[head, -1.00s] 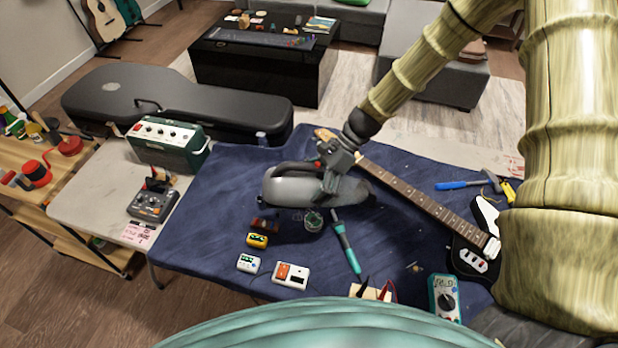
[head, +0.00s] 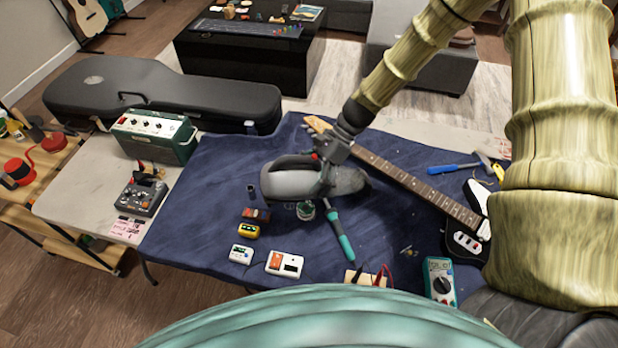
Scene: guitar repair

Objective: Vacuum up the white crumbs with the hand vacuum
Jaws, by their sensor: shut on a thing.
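The hand vacuum (head: 290,183) is a grey, rounded body with a dark handle, held above the blue-covered table. My gripper (head: 322,172) is shut on it, with the arm coming down from the upper right. The vacuum's body points left and right across the picture, and its darker end is at the right. I cannot make out any white crumbs on the cloth; they may be hidden behind the vacuum or too small to see.
An electric guitar (head: 420,187) lies right of the vacuum. A teal-handled tool (head: 341,240), small jar (head: 305,211), several pedals (head: 284,264), a multimeter (head: 440,281) and a hammer (head: 460,168) lie around. A green amplifier (head: 152,137) stands left. Blue cloth (head: 205,185) is bare left of the vacuum.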

